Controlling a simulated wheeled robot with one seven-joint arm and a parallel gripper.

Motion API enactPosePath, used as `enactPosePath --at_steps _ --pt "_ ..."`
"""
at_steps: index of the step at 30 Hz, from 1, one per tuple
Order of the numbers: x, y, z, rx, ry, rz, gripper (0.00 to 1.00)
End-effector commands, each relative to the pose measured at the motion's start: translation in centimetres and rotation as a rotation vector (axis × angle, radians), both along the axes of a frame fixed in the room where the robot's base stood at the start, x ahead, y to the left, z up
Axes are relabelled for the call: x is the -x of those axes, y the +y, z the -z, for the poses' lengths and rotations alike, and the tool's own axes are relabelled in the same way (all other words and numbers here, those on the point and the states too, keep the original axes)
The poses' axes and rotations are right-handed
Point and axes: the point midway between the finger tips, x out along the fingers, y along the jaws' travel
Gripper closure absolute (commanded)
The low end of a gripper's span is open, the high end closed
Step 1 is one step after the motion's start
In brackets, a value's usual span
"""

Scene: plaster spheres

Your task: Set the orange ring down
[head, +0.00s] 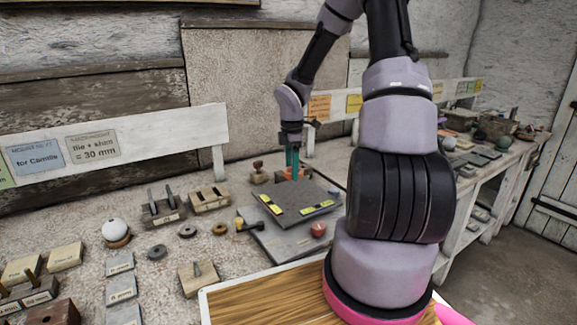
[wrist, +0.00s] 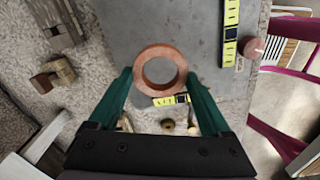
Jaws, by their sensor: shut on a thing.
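The orange ring (wrist: 142,69) is between the green fingertips of my gripper (wrist: 158,76) in the wrist view, with its open hole facing the camera. My gripper is shut on the ring's outer sides. In the head view my gripper (head: 292,160) points down at the far side of a dark grey plate, and a small part of the orange ring (head: 291,174) shows at its tips. I cannot tell whether the ring touches the surface under it.
A wooden stamp-like piece (head: 258,172) stands close left of my gripper. A white ball (head: 114,231), blocks and small rings crowd the bench's left.

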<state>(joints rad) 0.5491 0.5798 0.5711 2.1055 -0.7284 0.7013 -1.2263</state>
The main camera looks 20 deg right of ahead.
Motion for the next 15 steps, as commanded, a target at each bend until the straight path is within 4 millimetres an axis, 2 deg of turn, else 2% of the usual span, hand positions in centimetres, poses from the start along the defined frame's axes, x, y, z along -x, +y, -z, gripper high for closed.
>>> enactPosePath --at_steps 4,15 --pt "0.85 0.18 -0.18 0.001 0.000 -0.049 0.70" --pt "0.85 0.19 -0.05 0.001 0.000 -0.049 0.70"
